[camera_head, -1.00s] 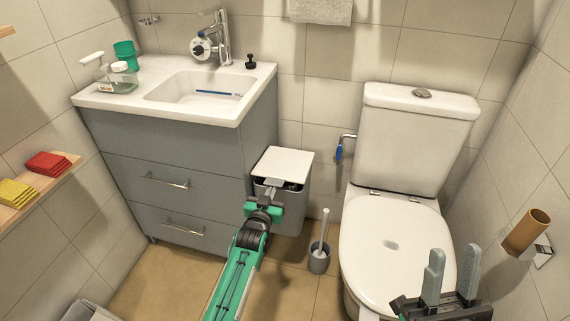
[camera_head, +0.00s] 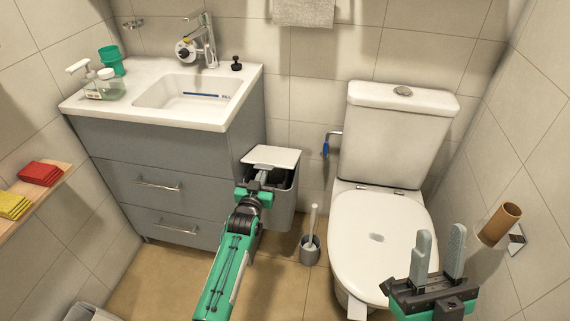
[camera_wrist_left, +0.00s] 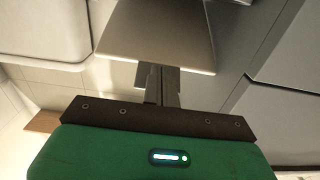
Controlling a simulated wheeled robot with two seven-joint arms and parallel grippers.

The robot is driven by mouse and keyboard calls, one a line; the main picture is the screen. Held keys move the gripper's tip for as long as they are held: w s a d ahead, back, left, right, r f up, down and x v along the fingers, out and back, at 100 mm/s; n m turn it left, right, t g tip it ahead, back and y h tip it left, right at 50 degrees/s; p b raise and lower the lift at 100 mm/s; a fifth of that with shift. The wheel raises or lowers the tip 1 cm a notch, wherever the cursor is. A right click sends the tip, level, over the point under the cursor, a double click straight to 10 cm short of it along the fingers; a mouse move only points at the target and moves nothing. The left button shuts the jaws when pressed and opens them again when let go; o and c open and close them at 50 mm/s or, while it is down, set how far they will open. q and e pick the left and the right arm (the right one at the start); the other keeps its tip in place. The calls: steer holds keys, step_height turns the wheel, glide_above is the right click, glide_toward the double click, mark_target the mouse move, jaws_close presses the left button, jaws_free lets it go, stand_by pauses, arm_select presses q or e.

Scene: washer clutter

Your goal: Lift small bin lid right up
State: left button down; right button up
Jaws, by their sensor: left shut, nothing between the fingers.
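The small bin (camera_head: 283,208) is a grey box standing on the floor between the vanity and the toilet. Its white lid (camera_head: 272,155) is tilted up, with a dark opening showing beneath its front edge. My left gripper (camera_head: 262,177) is at the front of the bin, its fingers shut and empty, reaching under the lid's front edge. In the left wrist view, the shut fingers (camera_wrist_left: 158,84) extend to the lid panel (camera_wrist_left: 155,38), which hides their tips; contact is hard to make out. My right gripper (camera_head: 438,245) is open and empty in front of the toilet.
The vanity (camera_head: 165,150) stands close on the bin's left. A toilet brush in its holder (camera_head: 310,248) stands on the floor right of the bin, beside the toilet (camera_head: 382,240). A paper-roll holder (camera_head: 500,224) is on the right wall.

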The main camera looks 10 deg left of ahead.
mark_target(263, 167)
arm_select(q)
steer(key=r+p, duration=0.1)
steer(key=w+r+p, duration=0.1)
steer(key=w+r, duration=0.1)
steer(key=shift+r+p, duration=0.25)
steer(key=shift+p, duration=0.15)
steer(key=shift+w+r, duration=0.55)
steer(key=shift+w, duration=0.35)
steer(key=shift+w+r, duration=0.55)
steer(key=shift+w, duration=0.35)
